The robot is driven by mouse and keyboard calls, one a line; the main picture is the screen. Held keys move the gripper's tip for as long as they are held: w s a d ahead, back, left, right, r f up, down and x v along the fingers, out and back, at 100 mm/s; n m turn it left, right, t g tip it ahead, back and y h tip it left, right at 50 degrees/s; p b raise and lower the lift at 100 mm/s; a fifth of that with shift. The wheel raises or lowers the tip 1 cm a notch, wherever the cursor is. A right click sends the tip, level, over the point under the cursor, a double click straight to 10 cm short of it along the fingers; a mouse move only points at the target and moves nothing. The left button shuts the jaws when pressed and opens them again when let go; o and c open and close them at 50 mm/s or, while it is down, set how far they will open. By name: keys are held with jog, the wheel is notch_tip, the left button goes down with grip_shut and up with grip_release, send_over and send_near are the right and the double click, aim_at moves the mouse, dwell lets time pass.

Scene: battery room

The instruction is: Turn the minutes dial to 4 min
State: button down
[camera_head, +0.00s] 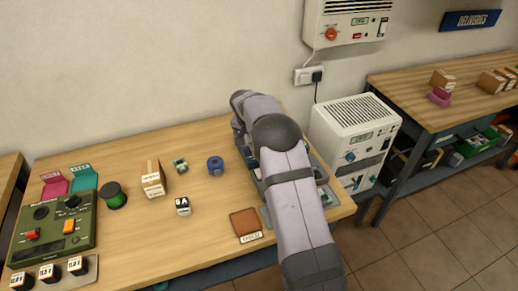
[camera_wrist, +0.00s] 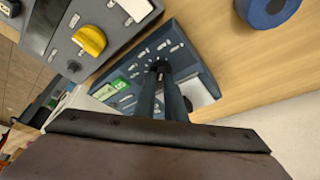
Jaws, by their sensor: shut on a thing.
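In the wrist view a blue-grey panel (camera_wrist: 189,58) carries white marks around a small dark dial and a lit green display (camera_wrist: 119,84). I take this dial to be the minutes dial; its labels are too small to read. My gripper (camera_wrist: 160,70) reaches down to it, with its dark fingers closed on the dial. The fingers hide most of the dial, so I cannot tell its setting. In the head view my arm covers most of this panel and the gripper.
Beside the panel is a grey unit with a yellow knob (camera_wrist: 90,39). On the wooden table stand a blue spool (camera_head: 215,167), a small box (camera_head: 153,180), a labelled cube (camera_head: 183,206), a brown tray (camera_head: 244,221) and a green device (camera_head: 55,216). A white unit (camera_head: 354,135) stands right.

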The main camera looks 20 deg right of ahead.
jog(key=shift+w+a+m+g+b, duration=0.1)
jog(key=shift+m+g+b, duration=0.25)
jog(key=shift+m, duration=0.45)
jog(key=c, duration=1.8)
grip_release()
jog(key=shift+b+v, duration=1)
jog(key=shift+v, duration=2.7)
jog(key=shift+a, duration=0.15)
